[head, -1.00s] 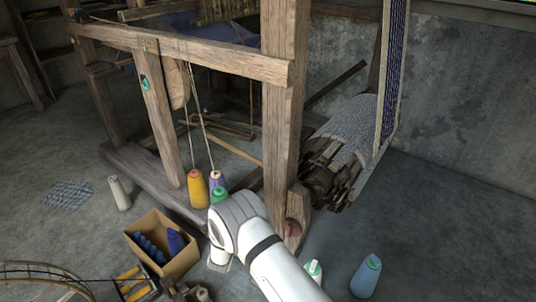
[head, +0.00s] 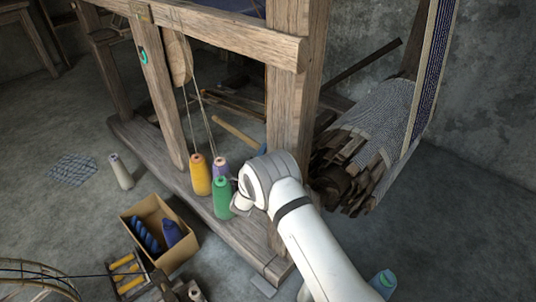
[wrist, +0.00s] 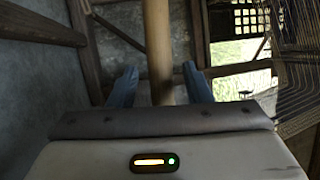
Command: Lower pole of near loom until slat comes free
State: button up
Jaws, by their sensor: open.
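The near loom is a heavy wooden frame with a thick upright post (head: 291,90) and a cross beam (head: 220,32). In the wrist view, a light round wooden pole (wrist: 158,35) runs down between the two fingers of my gripper (wrist: 159,72). The fingers are spread, with a visible gap on each side of the pole. A pale pole (head: 236,131) shows low inside the loom in the head view; I cannot tell if it is the same one. My white arm hides the gripper there. I cannot make out the slat.
A cardboard box (head: 178,262) sits on the floor. Rolled cloth and slats (head: 350,160) lie right of the post. Floor at far right is clear.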

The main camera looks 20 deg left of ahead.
jog(key=shift+x, duration=0.8)
grip_shut()
jog(key=shift+d, duration=0.1)
